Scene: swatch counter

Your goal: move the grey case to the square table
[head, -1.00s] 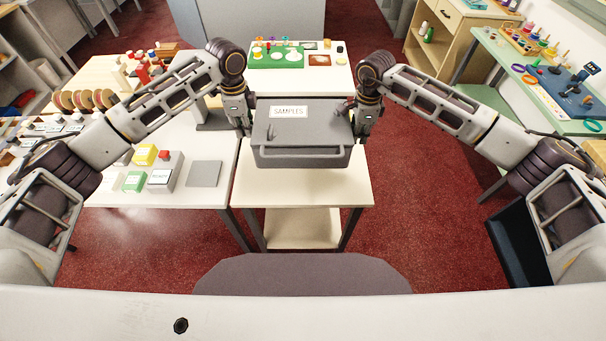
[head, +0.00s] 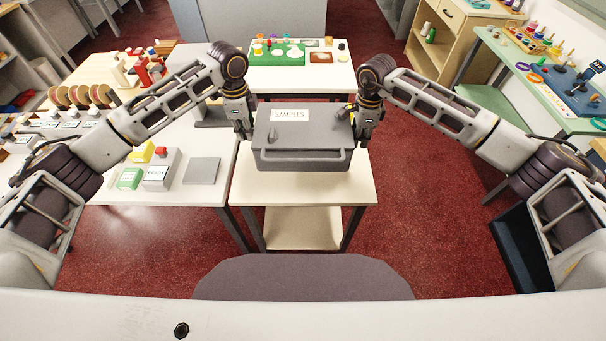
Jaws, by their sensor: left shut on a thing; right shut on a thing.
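The grey case (head: 303,132) has a white SAMPLES label on its lid and a handle along its front. In the head view it is level, over the back part of a small, square-looking pale table (head: 303,187) with a lower shelf. I cannot tell whether it touches the tabletop. My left gripper (head: 243,131) is shut on the case's left side. My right gripper (head: 361,138) is shut on its right side. The fingertips are partly hidden against the case.
A white counter (head: 205,200) on the left holds a grey flat plate (head: 201,171), a yellow box (head: 141,152) and spools. A far white table (head: 335,84) bears a green tray (head: 278,54). A green table (head: 545,101) stands at right. Red floor (head: 425,215) is open to the right.

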